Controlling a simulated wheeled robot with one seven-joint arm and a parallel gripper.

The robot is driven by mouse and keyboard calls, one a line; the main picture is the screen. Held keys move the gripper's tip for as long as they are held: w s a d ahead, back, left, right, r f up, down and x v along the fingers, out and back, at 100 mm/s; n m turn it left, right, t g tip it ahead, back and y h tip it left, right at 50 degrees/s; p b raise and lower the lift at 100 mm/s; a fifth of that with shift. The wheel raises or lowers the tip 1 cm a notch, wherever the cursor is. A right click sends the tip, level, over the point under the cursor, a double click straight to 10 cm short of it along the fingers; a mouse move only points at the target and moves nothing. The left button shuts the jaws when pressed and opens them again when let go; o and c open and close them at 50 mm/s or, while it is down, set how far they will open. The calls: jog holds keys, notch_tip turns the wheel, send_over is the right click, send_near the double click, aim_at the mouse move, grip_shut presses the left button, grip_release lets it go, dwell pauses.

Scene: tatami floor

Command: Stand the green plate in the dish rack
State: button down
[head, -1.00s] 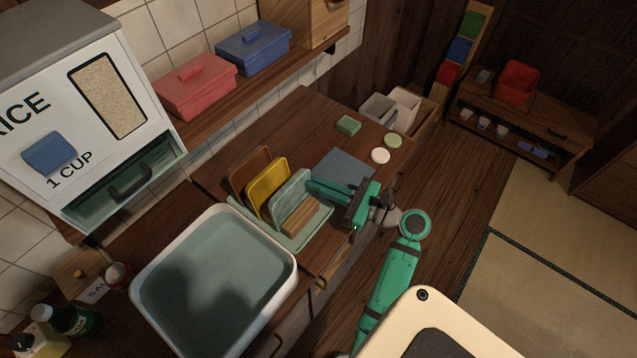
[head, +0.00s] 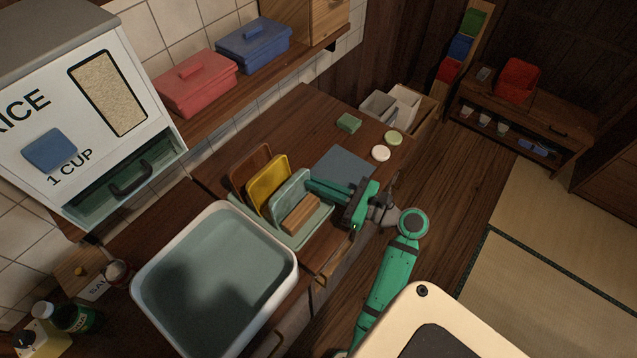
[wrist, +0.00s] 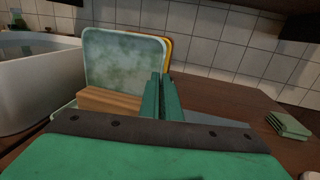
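The green plate (head: 289,193) is pale, mottled and square with rounded corners. It stands on edge, leaning slightly, in the pale green dish rack (head: 324,226), in front of a yellow plate (head: 267,181) and a brown plate (head: 249,165). A wooden block (head: 301,215) lies in front of it in the rack. My gripper (head: 312,184) reaches in from the right. In the wrist view the plate's broad face (wrist: 122,60) shows, and my gripper's fingers (wrist: 161,80) are close together at its right edge, seemingly shut on it. The exact contact is partly hidden.
A water-filled basin (head: 141,283) stands left of the rack. A grey mat (head: 343,165), a green sponge stack (head: 349,123) and two small round items (head: 381,153) lie to the right. A shelf with a red box (head: 196,85) and blue box (head: 254,45) runs behind.

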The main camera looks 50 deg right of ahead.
jog(key=shift+f, duration=0.2)
dwell(0.5)
jog(key=c, duration=1.9)
grip_release()
jog(key=v, duration=1)
jog(key=shift+s, duration=0.4)
